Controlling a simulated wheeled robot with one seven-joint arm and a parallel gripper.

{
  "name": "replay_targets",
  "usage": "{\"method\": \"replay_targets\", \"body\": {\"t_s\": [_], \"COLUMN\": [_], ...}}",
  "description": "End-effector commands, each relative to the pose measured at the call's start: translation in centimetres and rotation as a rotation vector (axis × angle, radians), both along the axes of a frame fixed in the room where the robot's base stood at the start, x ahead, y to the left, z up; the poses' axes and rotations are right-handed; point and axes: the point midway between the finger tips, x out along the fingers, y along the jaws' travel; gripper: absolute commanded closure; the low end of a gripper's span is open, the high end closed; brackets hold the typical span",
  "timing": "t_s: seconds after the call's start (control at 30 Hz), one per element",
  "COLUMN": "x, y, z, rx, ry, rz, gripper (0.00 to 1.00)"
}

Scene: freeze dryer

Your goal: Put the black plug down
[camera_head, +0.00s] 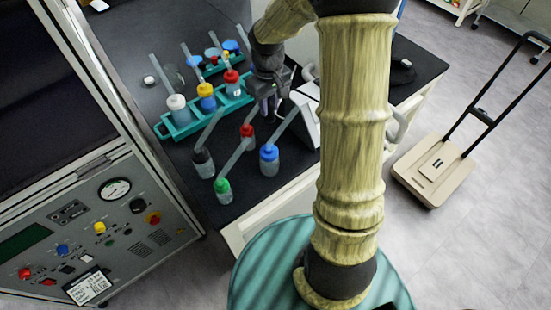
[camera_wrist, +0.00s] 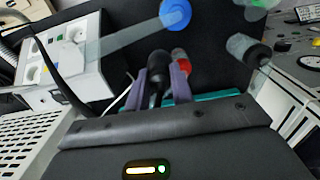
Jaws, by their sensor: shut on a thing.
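My gripper (camera_head: 265,97) is over the dark bench, behind the loose capped bottles and beside the teal rack, in the head view. In the wrist view its two purple-grey fingers (camera_wrist: 163,82) are shut on the black plug (camera_wrist: 158,68). The plug is a small dark rounded piece between the fingertips, and its lower part is hidden. In the head view I cannot make the plug out clearly against the dark gripper. Whether it touches the bench is not clear.
Bottles with red (camera_head: 247,131), blue (camera_head: 269,152), green (camera_head: 222,185) and black (camera_head: 203,157) caps stand near my gripper. A teal rack (camera_head: 182,131) holds several bottles. A white box (camera_wrist: 70,62) stands beside my gripper. The freeze dryer (camera_head: 120,215) borders the left.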

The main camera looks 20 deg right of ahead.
Motion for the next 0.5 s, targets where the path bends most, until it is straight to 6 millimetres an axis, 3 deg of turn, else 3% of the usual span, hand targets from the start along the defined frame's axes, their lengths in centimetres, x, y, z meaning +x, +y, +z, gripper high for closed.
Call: {"method": "replay_targets", "body": {"t_s": [0.17,0.5], "x": [0.0,-0.2], "y": [-0.2,-0.2], "z": [-1.1,-8.1], "rx": [-0.001,0.000], "ry": [0.002,0.005], "rz": [-0.004,-0.004], "gripper": [1.00,1.00]}}
